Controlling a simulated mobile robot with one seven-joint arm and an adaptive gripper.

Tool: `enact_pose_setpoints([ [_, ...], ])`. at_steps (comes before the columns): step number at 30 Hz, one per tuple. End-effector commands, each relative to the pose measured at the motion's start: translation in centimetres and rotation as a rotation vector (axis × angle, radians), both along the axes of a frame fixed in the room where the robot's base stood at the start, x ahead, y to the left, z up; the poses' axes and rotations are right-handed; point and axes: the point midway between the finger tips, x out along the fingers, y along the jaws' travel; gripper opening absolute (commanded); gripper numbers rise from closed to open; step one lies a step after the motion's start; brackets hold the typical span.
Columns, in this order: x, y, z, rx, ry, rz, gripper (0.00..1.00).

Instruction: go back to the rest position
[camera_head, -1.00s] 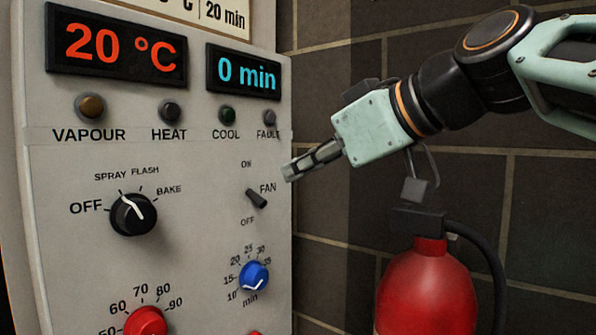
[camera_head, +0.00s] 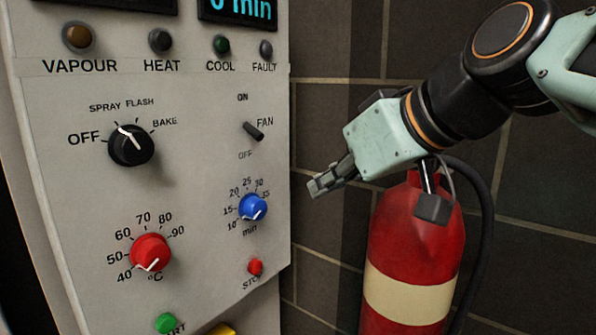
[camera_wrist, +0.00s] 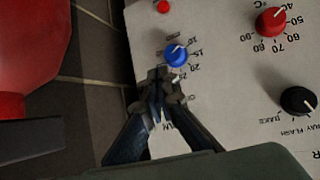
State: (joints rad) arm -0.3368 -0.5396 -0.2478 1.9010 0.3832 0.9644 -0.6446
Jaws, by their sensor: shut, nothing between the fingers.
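My gripper (camera_head: 318,187) is shut and empty, to the right of the grey control panel (camera_head: 200,200) in the head view and apart from the fan switch. The fan switch (camera_head: 253,131) is a small dark toggle between ON and OFF. In the wrist view my gripper (camera_wrist: 158,76) points toward the panel near the blue minute knob (camera_wrist: 176,55). The blue knob (camera_head: 253,207) also shows in the head view, its pointer low near 10. The black mode knob (camera_head: 131,145) has its pointer between OFF and SPRAY, close to SPRAY.
A red fire extinguisher (camera_head: 410,240) with a pale band stands right of the panel, below my arm. A dark brick wall (camera_head: 335,75) is behind. The panel also carries a red temperature knob (camera_head: 150,254), a red stop button (camera_head: 256,267) and a green button (camera_head: 166,323).

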Motion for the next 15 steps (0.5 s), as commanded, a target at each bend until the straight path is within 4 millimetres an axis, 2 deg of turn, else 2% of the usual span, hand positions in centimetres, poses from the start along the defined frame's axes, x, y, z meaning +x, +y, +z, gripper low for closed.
enact_pose_setpoints([
  [1,-1.1,-1.1,-3.3,-0.011,0.066,-0.067,0.00],
  [6,-4.7,-4.4,-12.9,-0.055,0.246,-0.289,0.00],
  [9,-6.9,-6.3,-17.6,-0.084,0.326,-0.409,0.00],
  [15,-11.6,-10.1,-25.5,-0.145,0.440,-0.635,0.00],
])
